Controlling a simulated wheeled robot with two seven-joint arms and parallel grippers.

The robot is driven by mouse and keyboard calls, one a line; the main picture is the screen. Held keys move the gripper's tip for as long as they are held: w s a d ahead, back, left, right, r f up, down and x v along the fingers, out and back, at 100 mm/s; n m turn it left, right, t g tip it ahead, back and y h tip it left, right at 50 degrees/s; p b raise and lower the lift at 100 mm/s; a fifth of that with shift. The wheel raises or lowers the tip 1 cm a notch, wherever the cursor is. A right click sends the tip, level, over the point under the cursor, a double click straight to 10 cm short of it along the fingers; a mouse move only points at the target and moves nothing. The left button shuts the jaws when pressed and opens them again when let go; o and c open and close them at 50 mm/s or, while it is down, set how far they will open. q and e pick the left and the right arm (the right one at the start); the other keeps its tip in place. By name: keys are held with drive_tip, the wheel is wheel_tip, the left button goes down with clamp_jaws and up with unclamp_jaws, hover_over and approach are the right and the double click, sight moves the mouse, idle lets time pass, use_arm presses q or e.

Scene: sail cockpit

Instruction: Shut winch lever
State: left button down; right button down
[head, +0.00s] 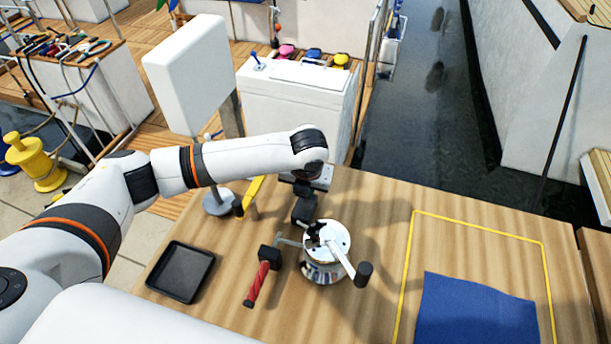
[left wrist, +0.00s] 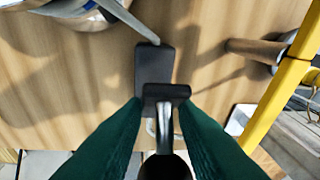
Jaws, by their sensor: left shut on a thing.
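The winch (head: 325,268) is a silver drum with a white top, standing on the wooden table. A pale arm with a black knob (head: 363,274) sticks out to its right. My left gripper (head: 304,208) reaches down just behind the winch, its fingertips hard to make out in the head view. In the left wrist view, the dark green fingers (left wrist: 165,118) close around a black, metal-stemmed end of the winch lever (left wrist: 155,65). A metal arm joins this black part towards the winch (left wrist: 90,10). My right gripper is not in view.
A black tray (head: 180,272) is further left. A blue cloth (head: 475,312) lies in a yellow-outlined area at right. A metal post (head: 217,202) stands at the table's back left.

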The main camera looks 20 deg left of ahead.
use_arm(q)
drive_tip(key=shift+s+f+t+p, duration=0.3)
drive_tip(key=shift+s+f+t, duration=0.3)
drive_tip(key=shift+t, duration=0.45)
drive_tip(key=shift+s+f+t+p, duration=0.25)
drive_tip(key=shift+s+f+t, duration=0.15)
drive_tip(key=shift+s+t, duration=0.5)
drive_tip(key=shift+w+t, duration=0.15)
drive_tip(key=shift+t, duration=0.1)
drive_tip(key=c, duration=1.1)
unclamp_jaws()
drive_tip(key=shift+c, duration=0.2)
drive_tip(key=b+v, duration=0.1)
drive_tip(key=v, duration=1.1)
